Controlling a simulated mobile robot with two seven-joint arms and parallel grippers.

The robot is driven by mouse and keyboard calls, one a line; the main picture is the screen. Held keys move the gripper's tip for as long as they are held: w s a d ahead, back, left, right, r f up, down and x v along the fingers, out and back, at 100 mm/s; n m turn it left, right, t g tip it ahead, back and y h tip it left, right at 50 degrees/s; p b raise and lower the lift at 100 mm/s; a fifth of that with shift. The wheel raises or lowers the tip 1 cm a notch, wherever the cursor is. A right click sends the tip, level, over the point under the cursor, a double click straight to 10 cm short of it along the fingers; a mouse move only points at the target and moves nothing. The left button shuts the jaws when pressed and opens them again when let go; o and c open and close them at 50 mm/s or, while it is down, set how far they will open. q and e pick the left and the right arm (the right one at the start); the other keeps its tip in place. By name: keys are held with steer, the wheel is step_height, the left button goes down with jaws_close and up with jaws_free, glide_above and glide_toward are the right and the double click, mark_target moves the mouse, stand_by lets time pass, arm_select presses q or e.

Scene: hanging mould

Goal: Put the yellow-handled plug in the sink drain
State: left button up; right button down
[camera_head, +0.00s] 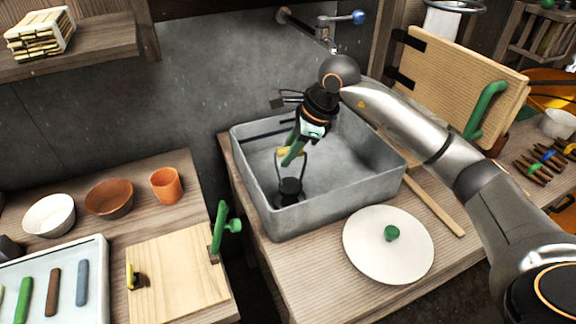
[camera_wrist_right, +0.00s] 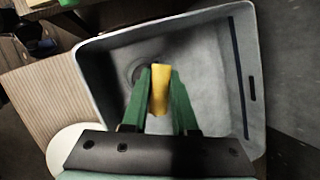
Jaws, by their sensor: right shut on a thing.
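The plug has a dark round body (camera_head: 290,190), a thin bail and a yellow handle (camera_head: 290,151). It hangs upright inside the grey sink (camera_head: 375,192), towards its left side. My right gripper (camera_head: 292,157) reaches down into the sink, its green fingers shut on the yellow handle. In the right wrist view the handle (camera_wrist_right: 160,88) sits between the two fingers (camera_wrist_right: 161,95). A round drain ring (camera_wrist_right: 133,68) shows partly behind the fingers on the sink floor. The plug body is close to the floor; I cannot tell whether it touches the drain. My left gripper is out of view.
A white lid (camera_head: 372,255) with a green knob lies in front of the sink. A tap (camera_head: 325,30) is on the wall behind. A wooden board (camera_head: 465,80) with a green handle stands at the right. Bowls and a tray (camera_head: 100,285) are at the left.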

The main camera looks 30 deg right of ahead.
mark_target(288, 184)
step_height(288, 184, down, 4)
steer(key=shift+r, duration=0.15)
steer(key=shift+f+b, duration=0.35)
steer(key=c, duration=0.7)
jaws_free()
steer(key=shift+r, duration=0.1)
steer(key=shift+r+p, duration=0.45)
steer(key=shift+p, duration=0.05)
steer(key=v, duration=1.1)
steer(key=shift+s+r, duration=0.2)
steer(key=shift+r, duration=0.1)
